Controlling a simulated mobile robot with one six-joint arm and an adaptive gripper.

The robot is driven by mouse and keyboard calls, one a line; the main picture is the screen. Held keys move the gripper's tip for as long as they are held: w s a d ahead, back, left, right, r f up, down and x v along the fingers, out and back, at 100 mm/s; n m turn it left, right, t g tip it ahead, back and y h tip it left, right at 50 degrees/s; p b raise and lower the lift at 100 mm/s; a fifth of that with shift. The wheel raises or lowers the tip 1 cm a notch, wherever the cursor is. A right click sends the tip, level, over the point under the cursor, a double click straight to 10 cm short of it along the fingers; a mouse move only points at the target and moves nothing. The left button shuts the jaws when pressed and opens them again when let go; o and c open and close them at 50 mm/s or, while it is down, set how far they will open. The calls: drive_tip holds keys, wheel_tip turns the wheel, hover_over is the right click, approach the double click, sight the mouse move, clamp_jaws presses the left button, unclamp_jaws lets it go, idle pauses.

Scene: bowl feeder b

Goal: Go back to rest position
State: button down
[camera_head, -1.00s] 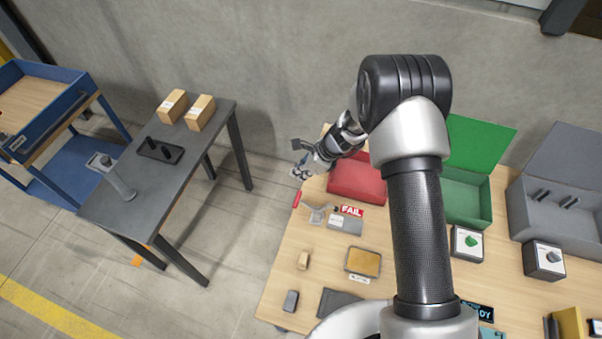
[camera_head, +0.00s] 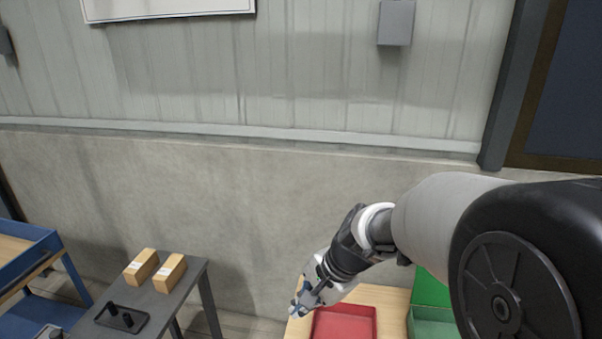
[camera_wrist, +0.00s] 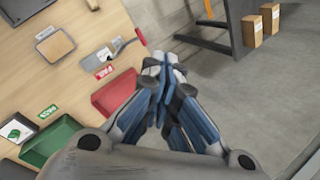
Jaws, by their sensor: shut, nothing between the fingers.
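My gripper (camera_head: 303,301) is at the lower middle of the head view, just left of the red bin (camera_head: 345,322) and above the wooden table's edge. In the wrist view my gripper (camera_wrist: 164,62) has its fingertips together with nothing between them. It points out past the table edge, over the floor side. The red bin also shows in the wrist view (camera_wrist: 116,93), left of the fingers. My arm covers much of the right side of the head view.
A grey table (camera_head: 190,288) with two cardboard boxes (camera_head: 155,270) stands at the left, beside a blue cart (camera_head: 35,265). A green bin (camera_head: 433,322) is right of the red bin. A grey-handled tool (camera_wrist: 122,46) lies near the table edge. Bare floor (camera_wrist: 235,95) lies between the tables.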

drive_tip(key=s+d+r+n+h, duration=0.1)
drive_tip(key=s+d+r+n, duration=0.2)
drive_tip(key=s, duration=0.4)
drive_tip(key=s+d+r+n+t+h, duration=0.1)
drive_tip(key=s+d+r+n+h, duration=0.1)
drive_tip(key=s+d, duration=0.4)
drive_tip(key=s+d+r+n+t+h, duration=0.1)
drive_tip(key=s+d+r+n, duration=0.2)
drive_tip(key=s, duration=0.6)
drive_tip(key=shift+d+r+n+h, duration=0.35)
drive_tip(key=shift+d+n, duration=0.4)
drive_tip(key=shift+n, duration=0.25)
